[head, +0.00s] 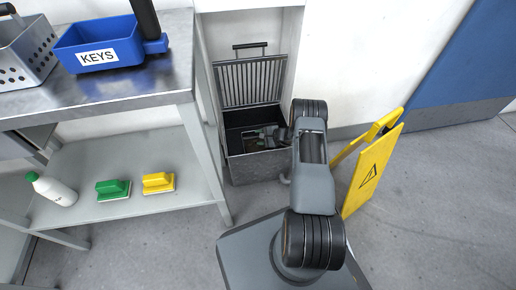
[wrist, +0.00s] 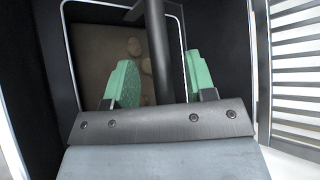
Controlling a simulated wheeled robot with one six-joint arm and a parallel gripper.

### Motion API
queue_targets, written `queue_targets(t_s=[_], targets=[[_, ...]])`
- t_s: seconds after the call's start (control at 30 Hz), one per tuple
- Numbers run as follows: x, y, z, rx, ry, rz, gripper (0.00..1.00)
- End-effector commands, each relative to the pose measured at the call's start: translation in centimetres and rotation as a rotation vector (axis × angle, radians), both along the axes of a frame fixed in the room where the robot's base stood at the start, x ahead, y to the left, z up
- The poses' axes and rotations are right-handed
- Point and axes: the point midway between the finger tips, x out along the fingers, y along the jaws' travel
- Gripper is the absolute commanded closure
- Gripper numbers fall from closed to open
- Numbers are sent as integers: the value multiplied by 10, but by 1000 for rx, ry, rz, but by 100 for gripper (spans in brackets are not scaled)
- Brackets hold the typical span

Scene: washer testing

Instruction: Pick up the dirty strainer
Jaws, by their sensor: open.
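The dirty strainer (wrist: 95,45) shows in the wrist view as a rectangular tray with a pale rim, a brown, soiled inside and several lumps. A dark upright bar (wrist: 158,45), apparently its handle, crosses it. My gripper (wrist: 157,75) is open, with one green fingertip on each side of the bar. I see gaps between the fingers and the bar. In the head view my gripper (head: 268,135) reaches into an open dark metal box (head: 258,168). Only a small brownish part of the strainer shows there; my arm and the box walls hide the rest.
The box's slatted grate lid (head: 250,82) stands open at the back. A steel table (head: 150,85) with a lower shelf is on the left, holding a blue KEYS bin (head: 98,45). A yellow warning sign (head: 372,170) stands close right of my arm. Floor at right is clear.

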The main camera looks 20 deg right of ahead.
Motion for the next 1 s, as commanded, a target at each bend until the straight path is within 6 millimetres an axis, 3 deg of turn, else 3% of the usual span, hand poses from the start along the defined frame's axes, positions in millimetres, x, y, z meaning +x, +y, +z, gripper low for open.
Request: queue_targets(t_s=[0.17, 0.7, 1.0], targets=[[1, 0, 1, 0, -1, -1, 50], [0, 0, 1, 0, 1, -1, 100], [0, 0, 0, 1, 1, -1, 100]])
